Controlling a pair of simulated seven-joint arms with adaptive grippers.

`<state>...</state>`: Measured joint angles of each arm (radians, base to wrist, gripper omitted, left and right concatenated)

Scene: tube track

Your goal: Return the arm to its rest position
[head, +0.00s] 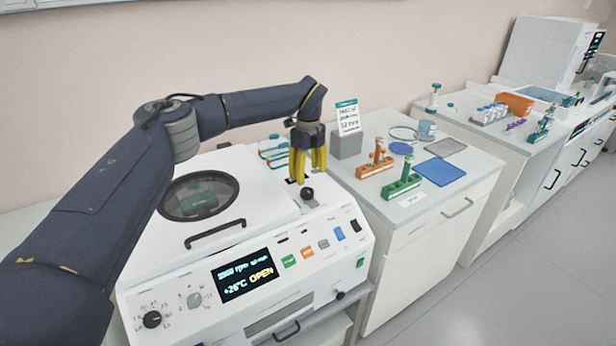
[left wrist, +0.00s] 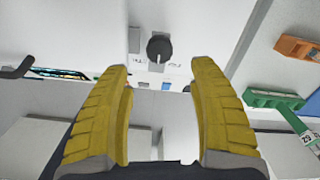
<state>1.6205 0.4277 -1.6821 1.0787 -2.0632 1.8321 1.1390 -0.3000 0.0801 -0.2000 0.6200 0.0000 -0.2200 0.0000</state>
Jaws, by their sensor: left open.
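My left arm reaches in from the left over a white centrifuge (head: 235,245). My left gripper (head: 308,176) has yellow fingers, points down and is just above and behind a black knob (head: 307,194) on the machine's top right. In the left wrist view the two yellow fingers (left wrist: 162,85) are apart with nothing between them, and the black knob (left wrist: 160,47) shows beyond their tips. The centrifuge's display (head: 243,275) reads OPEN, and its lid with a round window (head: 200,196) looks lowered. My right gripper is not in view.
Right of the centrifuge, a counter holds an orange rack (head: 374,163), a green rack (head: 402,186), a blue mat (head: 440,172) and a grey block with a sign (head: 347,118). A farther bench holds an orange bin (head: 515,103) and more racks. The floor at lower right is clear.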

